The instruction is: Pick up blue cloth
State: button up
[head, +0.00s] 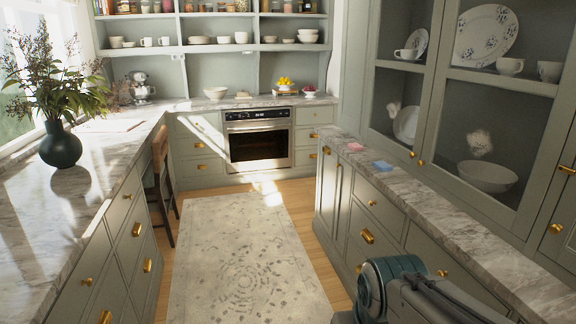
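A small flat blue thing (383,165), which looks like the blue cloth, lies on the marble top of the right counter (440,215), near its front edge. It is small in the picture, so its folds cannot be made out. Part of my arm shows at the bottom right, beside the near part of this counter and well short of the blue cloth. The fingers of my gripper do not show, so its opening and anything in it are hidden.
A small pink thing (355,147) lies just beyond the blue cloth. Glass-fronted cabinets (500,120) rise behind the counter. A rug (245,260) covers the clear aisle. A dark vase (61,145) stands on the left counter, with a wooden chair (162,180) beside that counter.

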aim_at(382, 166)
jog(key=i, duration=3.95)
jog(key=z, duration=3.2)
